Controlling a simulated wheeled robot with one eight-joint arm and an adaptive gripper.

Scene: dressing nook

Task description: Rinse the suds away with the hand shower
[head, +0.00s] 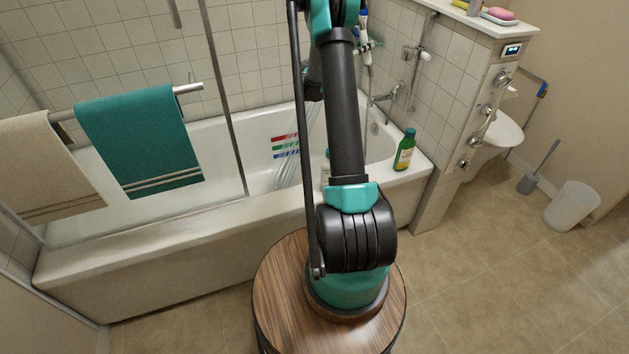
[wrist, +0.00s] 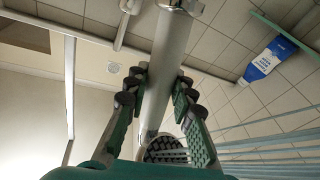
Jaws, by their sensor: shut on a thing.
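In the wrist view my gripper (wrist: 160,92) is shut around the grey metal handle of the hand shower (wrist: 172,50). A dark, ridged round part shows at the handle's lower end, partly hidden by my gripper. Pale blue streaks of water (wrist: 265,150) run across the right of the wrist view. In the head view water streams (head: 311,130) fall into the white bathtub (head: 210,150), left of my arm. Red, green and blue stripes (head: 285,147) show on the tub's inner wall. My arm hides my gripper in the head view. I cannot make out suds.
A green bottle (head: 405,150) stands on the tub's right rim, and a pale bottle is partly behind my arm. Teal (head: 140,140) and beige (head: 45,165) towels hang at left. A wall tap (head: 388,96) is at the tub's far right.

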